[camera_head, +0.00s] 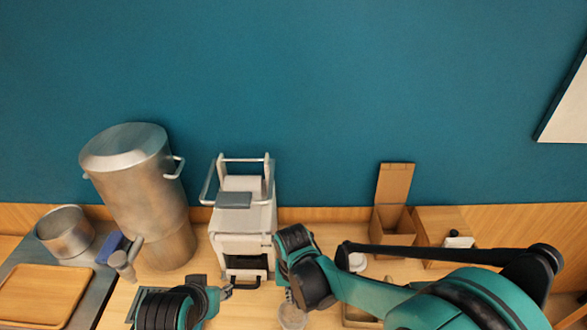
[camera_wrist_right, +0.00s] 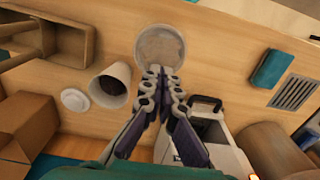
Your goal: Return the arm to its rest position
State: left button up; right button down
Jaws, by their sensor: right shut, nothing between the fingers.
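My right gripper (camera_wrist_right: 160,72) is shut with nothing between its fingertips in the right wrist view. Its tips appear just by the clear round cup (camera_wrist_right: 160,42) in that picture, and I cannot tell whether they touch it. In the head view my right arm reaches in from the right, bent, with its dark wrist beside the white machine (camera_head: 240,222); its fingers are hard to make out there. My left gripper (camera_head: 226,290) is low in the head view, in front of the machine; its finger opening is unclear.
A white cup with dark contents (camera_wrist_right: 110,84) lies near a white lid (camera_wrist_right: 75,100). A steel urn (camera_head: 145,190), a metal pot (camera_head: 65,232) and a wooden tray (camera_head: 42,295) stand left. An open cardboard box (camera_head: 394,215) stands behind my right arm.

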jog(key=s+d+f+t+b, duration=0.2)
jog(key=d+t+b, duration=0.1)
jog(key=d+b, duration=0.5)
jog(key=s+d+f+t+b, duration=0.2)
jog(key=s+d+t+b, duration=0.1)
jog(key=d+b, duration=0.6)
jog(key=shift+d+t, duration=0.4)
jog(key=shift+t, duration=0.2)
